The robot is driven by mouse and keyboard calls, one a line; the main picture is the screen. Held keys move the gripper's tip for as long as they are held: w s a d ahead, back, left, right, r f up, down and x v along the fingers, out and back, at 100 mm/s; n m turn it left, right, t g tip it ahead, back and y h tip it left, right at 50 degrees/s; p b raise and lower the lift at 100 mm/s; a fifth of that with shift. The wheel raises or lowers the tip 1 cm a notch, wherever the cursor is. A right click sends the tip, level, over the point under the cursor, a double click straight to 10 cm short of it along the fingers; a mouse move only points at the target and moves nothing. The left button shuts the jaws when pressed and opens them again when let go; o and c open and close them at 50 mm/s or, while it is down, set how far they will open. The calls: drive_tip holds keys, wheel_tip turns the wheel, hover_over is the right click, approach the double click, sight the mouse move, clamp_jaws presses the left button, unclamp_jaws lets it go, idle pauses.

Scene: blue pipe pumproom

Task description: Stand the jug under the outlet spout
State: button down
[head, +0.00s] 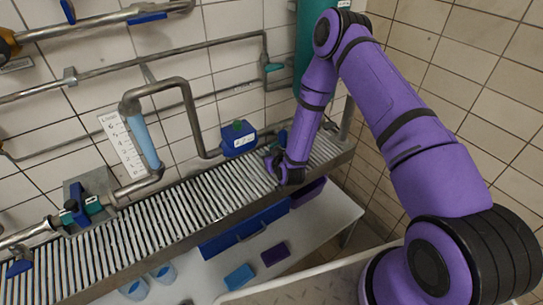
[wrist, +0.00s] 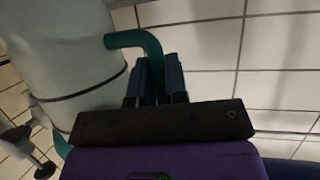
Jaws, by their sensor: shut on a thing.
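In the wrist view my gripper (wrist: 160,65) is shut on the green curved handle (wrist: 140,38) of a pale jug. The jug's body (wrist: 75,55) fills the upper left of that view, with a thin dark band around it. In the head view my gripper (head: 283,168) is low over the right part of the slatted grating. The jug is not clearly visible there, and whether its base touches the grating cannot be told. I cannot pick out the outlet spout with certainty.
A teal cylinder (head: 312,45) stands behind my arm.

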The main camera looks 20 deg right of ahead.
drive_tip(key=shift+f, duration=0.1)
drive_tip(key=c, duration=1.1)
unclamp_jaws()
drive_tip(key=shift+s+r, duration=0.1)
drive_tip(key=shift+r, duration=0.1)
drive_tip(key=v, duration=1.2)
